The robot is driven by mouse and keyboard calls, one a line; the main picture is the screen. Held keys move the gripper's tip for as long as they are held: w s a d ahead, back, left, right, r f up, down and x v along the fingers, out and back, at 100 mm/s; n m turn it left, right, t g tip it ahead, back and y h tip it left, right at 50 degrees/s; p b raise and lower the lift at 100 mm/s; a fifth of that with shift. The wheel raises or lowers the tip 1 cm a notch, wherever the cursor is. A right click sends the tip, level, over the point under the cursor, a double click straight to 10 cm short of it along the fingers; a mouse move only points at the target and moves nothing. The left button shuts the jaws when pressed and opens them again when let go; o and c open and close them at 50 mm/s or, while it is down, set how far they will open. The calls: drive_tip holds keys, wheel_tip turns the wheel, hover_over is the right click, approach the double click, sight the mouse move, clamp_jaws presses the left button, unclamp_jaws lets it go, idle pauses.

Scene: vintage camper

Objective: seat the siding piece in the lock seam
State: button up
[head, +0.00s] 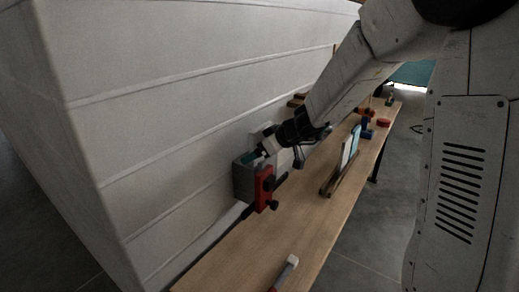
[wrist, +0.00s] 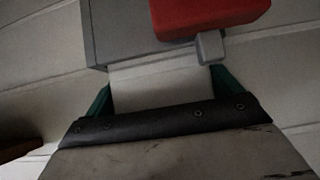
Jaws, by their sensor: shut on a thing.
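My gripper (wrist: 160,97) is shut on a pale, flat siding piece (wrist: 160,82), with a green finger on each side of it in the wrist view. The piece's far edge meets or lies just under a grey block (wrist: 120,35); I cannot tell whether it is inside a seam. A red part (wrist: 207,14) with a small grey knob sits against that block. The lock seam itself is not clearly visible.
The wooden bench (head: 250,245) runs along the white camper wall (head: 150,120). A wooden rack (head: 335,180) with upright panels stands to the right. Blue (head: 367,130) and red (head: 383,122) items lie farther back. A pale-headed tool (head: 290,262) lies at the front.

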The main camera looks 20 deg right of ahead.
drive_tip(key=o, duration=0.8)
drive_tip(key=shift+f, duration=0.1)
drive_tip(key=shift+o, duration=0.2)
drive_tip(key=v, duration=0.8)
